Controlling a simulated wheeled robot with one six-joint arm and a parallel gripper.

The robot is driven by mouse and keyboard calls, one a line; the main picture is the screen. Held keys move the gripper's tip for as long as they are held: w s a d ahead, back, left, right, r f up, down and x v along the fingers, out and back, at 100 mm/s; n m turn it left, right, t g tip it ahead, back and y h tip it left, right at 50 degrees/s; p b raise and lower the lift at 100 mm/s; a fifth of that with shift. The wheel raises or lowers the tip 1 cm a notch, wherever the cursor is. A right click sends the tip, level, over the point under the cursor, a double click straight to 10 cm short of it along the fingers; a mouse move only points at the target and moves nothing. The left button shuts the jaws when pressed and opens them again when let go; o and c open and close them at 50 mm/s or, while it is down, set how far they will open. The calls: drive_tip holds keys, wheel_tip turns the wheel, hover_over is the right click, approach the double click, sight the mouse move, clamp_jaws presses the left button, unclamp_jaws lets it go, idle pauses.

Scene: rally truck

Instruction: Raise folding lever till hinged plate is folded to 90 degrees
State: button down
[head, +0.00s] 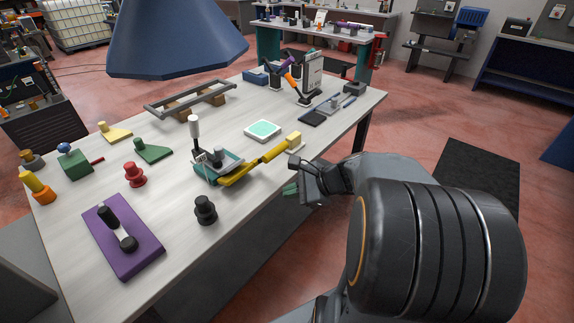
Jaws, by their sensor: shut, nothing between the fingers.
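A small teal bench device (203,174) stands on the table with a grey plate and an upright white-topped handle. I take it for the folder. A yellow lever (262,160) runs from its front edge out to the right, low and nearly flat, ending in a pale yellow block grip (293,141). The hinged plate cannot be told apart clearly at this size; no part stands folded up at the lever. My gripper (290,190) is just past the table's near right edge, below and right of the grip, apart from it. Its green-tipped fingers are shut and empty, partly hidden by its dark body.
A black knobbed piece (206,211) and a purple plate with a black handle (127,252) stand nearer the front. A white-and-mint pad (263,130) lies behind the lever. The tabletop around the grip is clear.

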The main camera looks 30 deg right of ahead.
drive_tip(key=w+d+f+m+t+h+b, duration=0.1)
drive_tip(key=w+d+m+t+b, duration=0.15)
drive_tip(key=d+m+t, duration=0.55)
drive_tip(key=w+a+m+g+p, duration=0.1)
drive_tip(key=w+a+m, duration=0.1)
drive_tip(key=w, duration=1)
drive_tip(key=shift+f+m+h, duration=0.2)
drive_tip(key=shift+m+h, duration=0.1)
drive_tip(key=shift+h, duration=0.1)
